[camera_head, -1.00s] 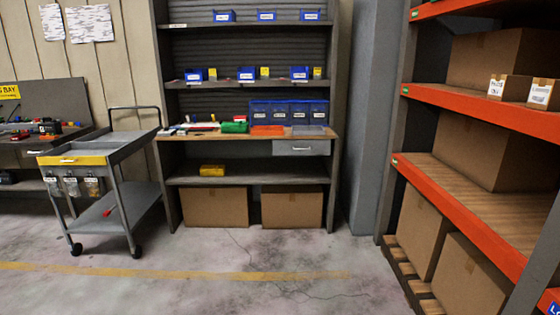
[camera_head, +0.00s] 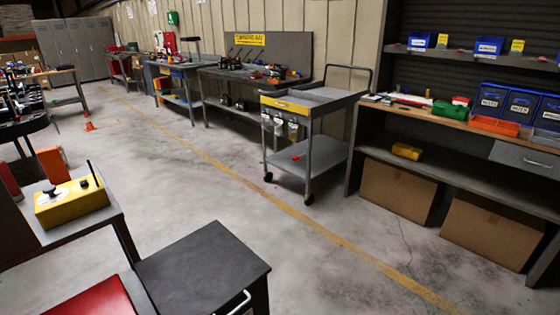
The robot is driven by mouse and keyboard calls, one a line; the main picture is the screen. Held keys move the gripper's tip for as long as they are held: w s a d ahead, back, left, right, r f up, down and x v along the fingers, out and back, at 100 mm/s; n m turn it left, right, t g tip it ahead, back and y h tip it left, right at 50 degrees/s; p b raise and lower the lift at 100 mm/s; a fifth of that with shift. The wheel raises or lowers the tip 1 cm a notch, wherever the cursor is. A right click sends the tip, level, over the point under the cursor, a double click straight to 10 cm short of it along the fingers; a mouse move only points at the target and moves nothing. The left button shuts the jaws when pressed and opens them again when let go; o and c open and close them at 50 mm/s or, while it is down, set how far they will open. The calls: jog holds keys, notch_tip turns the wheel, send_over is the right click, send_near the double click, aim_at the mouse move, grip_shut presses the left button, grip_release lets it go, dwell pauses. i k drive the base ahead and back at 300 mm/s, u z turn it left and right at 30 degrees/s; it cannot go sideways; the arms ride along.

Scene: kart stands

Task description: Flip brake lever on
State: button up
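No part I can name for certain as the brake lever shows. A grey wheeled cart (camera_head: 312,172) with a yellow front edge (camera_head: 285,105) stands right of centre. A small red piece (camera_head: 298,156) shows at its lower shelf, too small to make out. A yellow box (camera_head: 70,202) with a black knob and an upright black rod sits on a grey stand at the left; I cannot tell whether either is a brake lever. My gripper is not in view.
A dark grey table (camera_head: 200,270) and a red surface (camera_head: 88,301) are close in front. Shelving with cardboard boxes (camera_head: 400,190) stands at the right. Workbenches (camera_head: 255,85) line the wall. An orange cone (camera_head: 88,122) stands far left. The floor (camera_head: 190,170) between is open.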

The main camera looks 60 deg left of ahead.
aim_at(296, 159)
jog(key=u, duration=0.35)
jog(key=i, duration=1.15)
jog(key=u, duration=1)
jog(key=i, duration=1.2)
jog(key=u, duration=0.9)
jog(key=i, duration=0.65)
jog(key=u, duration=2.45)
jog(key=k, duration=1.2)
